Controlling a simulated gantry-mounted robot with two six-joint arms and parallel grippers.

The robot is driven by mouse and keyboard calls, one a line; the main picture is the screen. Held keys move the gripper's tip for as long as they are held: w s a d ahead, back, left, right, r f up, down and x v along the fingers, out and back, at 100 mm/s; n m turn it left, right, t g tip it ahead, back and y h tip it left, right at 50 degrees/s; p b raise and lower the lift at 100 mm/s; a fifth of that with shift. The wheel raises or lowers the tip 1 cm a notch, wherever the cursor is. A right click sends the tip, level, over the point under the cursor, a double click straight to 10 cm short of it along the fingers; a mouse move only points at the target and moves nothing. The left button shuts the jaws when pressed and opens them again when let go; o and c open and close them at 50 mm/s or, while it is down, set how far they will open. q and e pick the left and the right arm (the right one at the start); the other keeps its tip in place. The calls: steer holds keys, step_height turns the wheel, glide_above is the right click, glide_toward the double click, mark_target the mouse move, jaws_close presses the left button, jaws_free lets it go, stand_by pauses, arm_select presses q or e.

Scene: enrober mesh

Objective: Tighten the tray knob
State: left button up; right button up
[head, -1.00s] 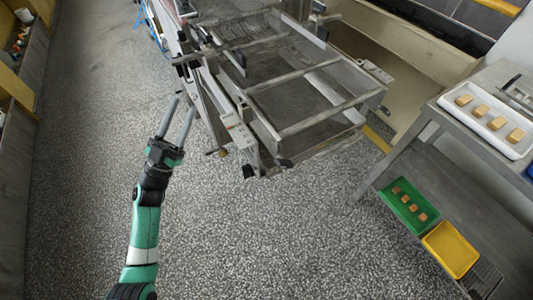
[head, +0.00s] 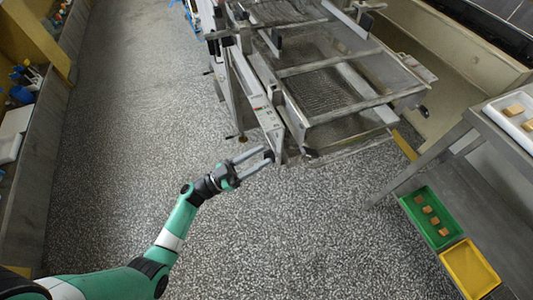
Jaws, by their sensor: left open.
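The enrober frame with its wire mesh (head: 320,92) stands at the upper middle of the head view. A small black knob (head: 268,154) shows at the near lower corner of its side rail. A second dark knob-like end (head: 311,153) is just to the right on the tray's near edge. My left gripper (head: 266,156) is open, its two fingers pointing right. The fingertips are at the first black knob, which appears between them; I cannot tell whether they touch it. My right gripper is out of view.
A metal bench at the right holds a white tray (head: 494,112) with tan blocks. On its lower shelf are a green tray (head: 411,208) with several blocks and a yellow tray (head: 470,268). Shelving (head: 35,175) lines the left. The speckled floor between is clear.

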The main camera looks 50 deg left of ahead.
arm_select(q)
steer(key=shift+x, duration=1.3)
jaws_close()
